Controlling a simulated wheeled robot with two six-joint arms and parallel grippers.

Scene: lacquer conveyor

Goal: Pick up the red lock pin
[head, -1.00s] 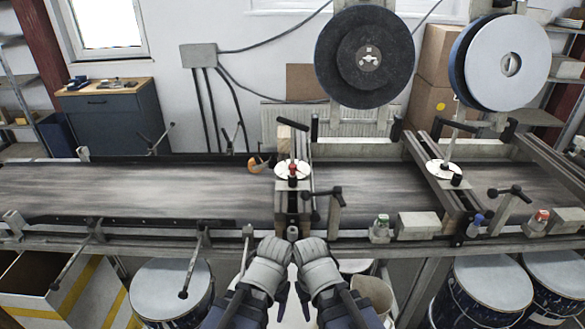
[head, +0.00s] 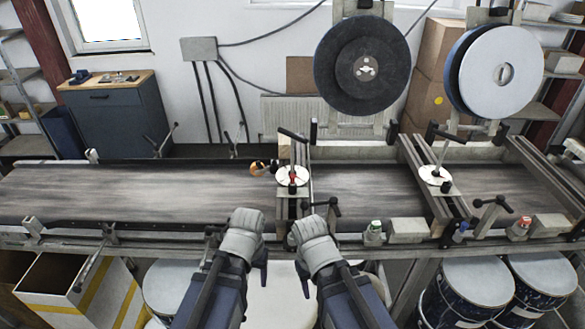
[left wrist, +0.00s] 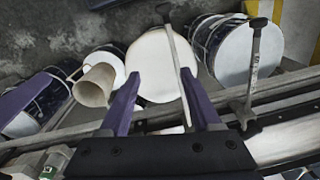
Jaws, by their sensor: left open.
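A small upright red piece with a dark part, which looks like the red lock pin (head: 292,180), stands at a white disc (head: 300,172) on the bracket across the conveyor. My left gripper (head: 237,279) is in front of the conveyor's near edge, pointing down, left of and nearer than the pin. Its two fingers stand apart and empty in the left wrist view (left wrist: 160,76), which does not show the pin. My right gripper (head: 335,279) is beside it on the right, also low; its fingers are too unclear to tell their opening.
The conveyor belt (head: 130,188) runs across. A red-capped item (head: 519,227), a green-capped one (head: 375,228) and a blue one (head: 462,231) stand along the near rail. Drums (head: 470,285) and a striped box (head: 75,290) stand below. Clamp handles project around the belt.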

